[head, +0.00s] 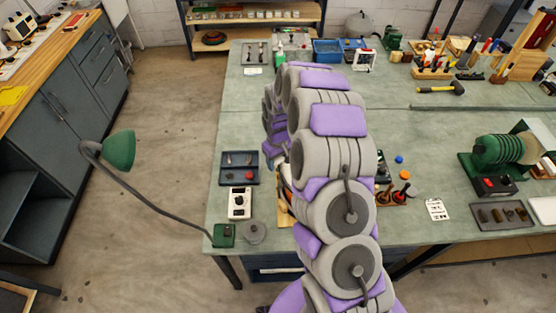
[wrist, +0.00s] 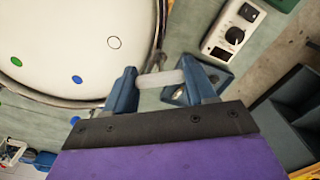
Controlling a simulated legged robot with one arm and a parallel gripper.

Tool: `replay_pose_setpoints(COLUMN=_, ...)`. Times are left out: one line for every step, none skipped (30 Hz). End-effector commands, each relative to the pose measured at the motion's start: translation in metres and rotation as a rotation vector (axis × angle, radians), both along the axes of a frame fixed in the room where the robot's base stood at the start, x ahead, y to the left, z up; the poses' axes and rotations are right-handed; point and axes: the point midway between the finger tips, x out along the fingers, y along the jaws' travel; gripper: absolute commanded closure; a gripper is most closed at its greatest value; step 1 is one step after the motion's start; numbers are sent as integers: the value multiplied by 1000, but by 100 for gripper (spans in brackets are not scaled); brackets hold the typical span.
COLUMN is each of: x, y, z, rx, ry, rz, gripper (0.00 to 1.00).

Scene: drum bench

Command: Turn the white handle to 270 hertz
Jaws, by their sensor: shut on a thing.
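In the wrist view, my gripper (wrist: 159,72) has its two blue fingers on either side of a white handle (wrist: 160,79) and is shut on it. The handle is a short pale bar, and a thin metal rod rises beside it along the drum's rim. The white drum (wrist: 75,35) fills the upper left, with a dark rim and green, blue and hollow round marks on its face. No hertz reading can be made out. In the head view, my arm hides the drum, handle and gripper.
A white box with a black knob (head: 240,203) stands on the green bench (head: 225,112), below a dark tray (head: 228,180). A green lamp (head: 119,151) leans out at the left. A green coil machine (head: 497,153) stands at the right. The bench's upper left is mostly clear.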

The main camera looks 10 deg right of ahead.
Motion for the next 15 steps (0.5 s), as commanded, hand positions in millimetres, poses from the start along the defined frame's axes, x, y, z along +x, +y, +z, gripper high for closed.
replay_pose_setpoints(x=0, y=0, z=0, rx=0, ry=0, rz=0, gripper=71)
replay_pose_setpoints(x=0, y=0, z=0, rx=0, ry=0, rz=0, gripper=74)
replay_pose_setpoints(x=0, y=0, z=0, rx=0, ry=0, rz=0, gripper=75)
replay_pose_setpoints(x=0, y=0, z=0, rx=0, ry=0, rz=0, gripper=75)
replay_pose_setpoints(x=0, y=0, z=0, rx=0, ry=0, rz=-1, gripper=75)
replay_pose_setpoints(x=0, y=0, z=0, rx=0, ry=1, rz=-4, gripper=75)
replay_pose_setpoints(x=0, y=0, z=0, rx=0, ry=1, rz=-7, gripper=75)
replay_pose_setpoints(x=0, y=0, z=0, rx=0, ry=1, rz=-10, gripper=75)
replay_pose_setpoints(x=0, y=0, z=0, rx=0, ry=1, rz=-17, gripper=75)
replay_pose_setpoints(x=0, y=0, z=0, rx=0, ry=1, rz=-24, gripper=75)
replay_pose_setpoints(x=0, y=0, z=0, rx=0, ry=1, rz=-33, gripper=75)
replay_pose_setpoints(x=0, y=0, z=-1, rx=0, ry=1, rz=-49, gripper=75)
replay_pose_setpoints(x=0, y=0, z=-1, rx=0, ry=1, rz=-61, gripper=75)
replay_pose_setpoints(x=0, y=-1, z=-1, rx=-1, ry=1, rz=-75, gripper=75)
replay_pose_setpoints(x=0, y=-1, z=-1, rx=-1, ry=1, rz=-98, gripper=75)
